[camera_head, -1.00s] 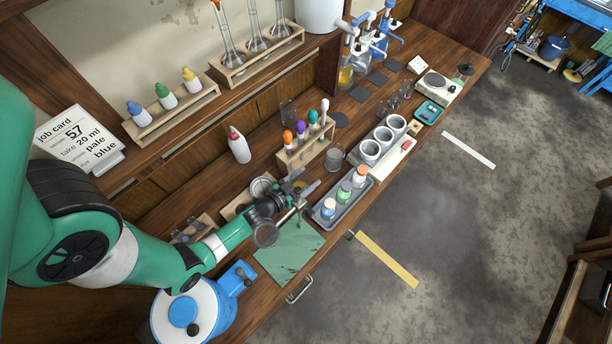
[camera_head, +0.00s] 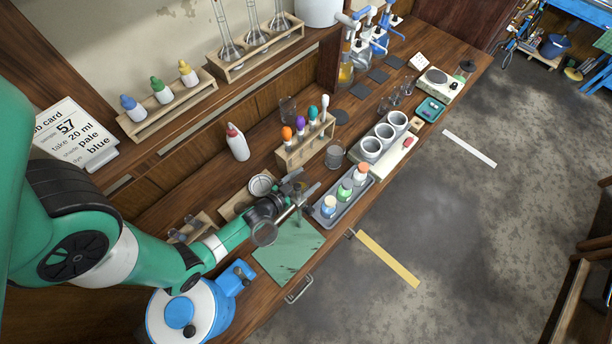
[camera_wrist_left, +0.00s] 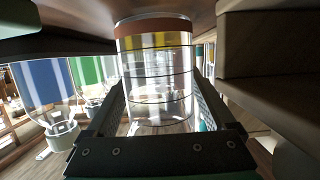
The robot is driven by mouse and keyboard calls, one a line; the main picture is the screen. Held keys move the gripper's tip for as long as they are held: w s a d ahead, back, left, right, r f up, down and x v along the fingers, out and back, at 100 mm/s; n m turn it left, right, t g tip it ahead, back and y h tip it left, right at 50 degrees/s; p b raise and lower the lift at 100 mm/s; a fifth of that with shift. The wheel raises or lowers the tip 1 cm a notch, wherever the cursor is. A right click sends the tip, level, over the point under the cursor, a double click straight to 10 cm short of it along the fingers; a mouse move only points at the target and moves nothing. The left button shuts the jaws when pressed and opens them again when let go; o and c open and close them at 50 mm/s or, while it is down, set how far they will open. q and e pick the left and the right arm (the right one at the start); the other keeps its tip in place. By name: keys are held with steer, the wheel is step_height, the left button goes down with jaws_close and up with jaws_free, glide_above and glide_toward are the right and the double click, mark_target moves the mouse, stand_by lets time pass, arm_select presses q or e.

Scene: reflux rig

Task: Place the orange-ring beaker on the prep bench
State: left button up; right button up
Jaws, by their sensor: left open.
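The orange-ring beaker (camera_wrist_left: 157,85) is clear glass with dark lines and an orange-brown band. It fills the middle of the left wrist view, which appears upside down, with the band at the picture's top beside brown wood. My left gripper (camera_wrist_left: 158,110) is open, with one finger on each side of the beaker; contact is unclear. In the head view my left gripper (camera_head: 302,190) is low over the wooden bench (camera_head: 262,160), behind the green mat (camera_head: 288,250). The beaker is hard to make out there between the fingers. My right gripper is not in view.
A grey tray of capped bottles (camera_head: 344,192) stands close to the right of my left gripper. A wooden rack (camera_head: 305,148) with coloured-top droppers and a glass beaker (camera_head: 334,156) stand beyond it. A round white dial (camera_head: 261,185) is behind it. The green mat is clear.

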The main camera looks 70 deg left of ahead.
arm_select(q)
steer(key=p+v, duration=0.3)
steer(key=v, duration=0.3)
steer(key=shift+s+d+r, duration=0.1)
steer(key=shift+s+r, duration=0.05)
steer(key=shift+r, duration=0.05)
steer(key=shift+s+d, duration=0.2)
steer(key=shift+s, duration=0.1)
